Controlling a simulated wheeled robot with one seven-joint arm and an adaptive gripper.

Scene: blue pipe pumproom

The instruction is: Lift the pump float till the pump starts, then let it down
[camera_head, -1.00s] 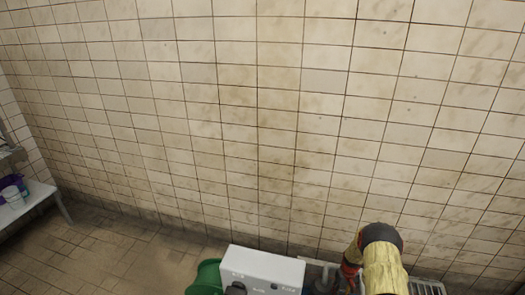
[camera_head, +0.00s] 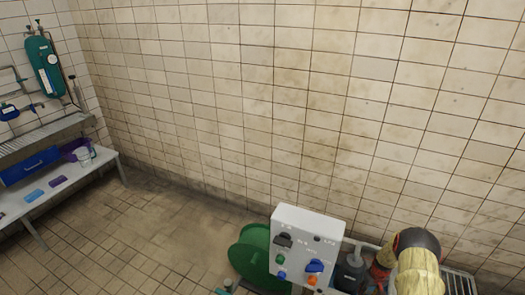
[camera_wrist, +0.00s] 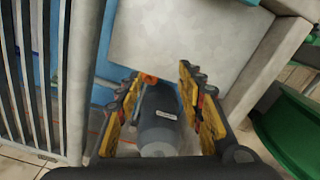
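In the wrist view, a dark grey cylinder (camera_wrist: 160,120) with a small white label lies between the fingers of my gripper (camera_wrist: 162,74). The fingers, with yellow pads, are spread on either side of it, and I see no clear grip on it. A dark grey bottle-shaped body (camera_head: 350,271) stands right of the control box in the head view and may be the same thing. I cannot tell for sure which part is the pump float. A small orange part (camera_wrist: 149,78) shows past the cylinder. The white control box (camera_head: 308,232) carries switches and coloured knobs.
A green round reel (camera_head: 252,253) stands left of the control box. A metal grating (camera_wrist: 37,75) is at the left of the wrist view. The tiled wall (camera_head: 300,110) is close behind. A bench (camera_head: 105,163) is far left, with open floor (camera_head: 150,225) between.

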